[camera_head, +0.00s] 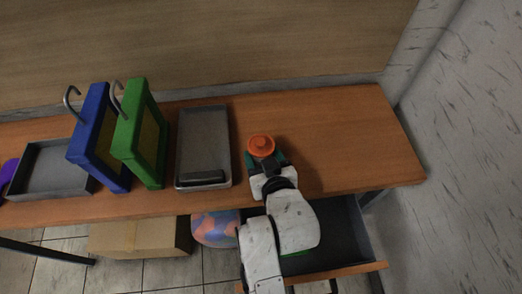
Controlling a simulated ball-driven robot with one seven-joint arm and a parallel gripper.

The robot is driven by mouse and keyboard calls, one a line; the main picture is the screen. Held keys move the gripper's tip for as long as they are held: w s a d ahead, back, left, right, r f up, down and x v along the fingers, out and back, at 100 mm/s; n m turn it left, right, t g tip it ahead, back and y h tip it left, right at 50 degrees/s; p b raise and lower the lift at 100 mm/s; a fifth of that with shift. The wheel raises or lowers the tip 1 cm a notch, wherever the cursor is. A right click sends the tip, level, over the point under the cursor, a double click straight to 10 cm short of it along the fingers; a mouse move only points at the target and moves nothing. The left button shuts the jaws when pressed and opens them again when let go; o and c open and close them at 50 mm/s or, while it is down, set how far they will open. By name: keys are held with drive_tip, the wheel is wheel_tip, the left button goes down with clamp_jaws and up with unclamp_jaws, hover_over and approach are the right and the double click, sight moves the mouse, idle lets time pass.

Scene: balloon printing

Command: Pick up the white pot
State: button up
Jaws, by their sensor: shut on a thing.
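An orange round top with a small knob (261,144) shows at the tip of my gripper (262,158), over the wooden table. The body under this orange top is hidden by my gripper, so I cannot tell if it is the white pot. No other white pot shows. My gripper is shut on this orange-topped thing. I cannot tell whether it touches the table. My white arm reaches in from the bottom of the view and hides part of the table's front edge.
A grey tray (204,132) holding a dark bar stands just left of my gripper. Green (122,134) and blue (86,150) hooked frames and another grey tray (58,164) are further left. The table (350,135) is clear on the right. A drawer (345,232) is open below.

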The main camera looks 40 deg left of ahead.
sight(265, 155)
drive_tip(key=c, duration=0.4)
drive_tip(key=shift+c, duration=0.2)
drive_tip(key=shift+r, duration=0.15)
drive_tip(key=shift+r, duration=0.25)
wheel_tip(265, 155, up, 2)
drive_tip(key=shift+r+b, duration=0.2)
drive_tip(key=shift+b, duration=0.1)
drive_tip(key=s+d+r, duration=0.2)
drive_tip(key=r, duration=0.1)
drive_tip(key=s+d+r, duration=0.1)
drive_tip(key=r, duration=0.1)
drive_tip(key=shift+d+r, duration=0.15)
drive_tip(key=shift+d, duration=0.05)
drive_tip(key=s+a+v, duration=0.1)
drive_tip(key=v, duration=0.9)
drive_tip(key=shift+s+r, duration=0.25)
drive_tip(key=shift+r, duration=0.15)
drive_tip(key=shift+d, duration=0.15)
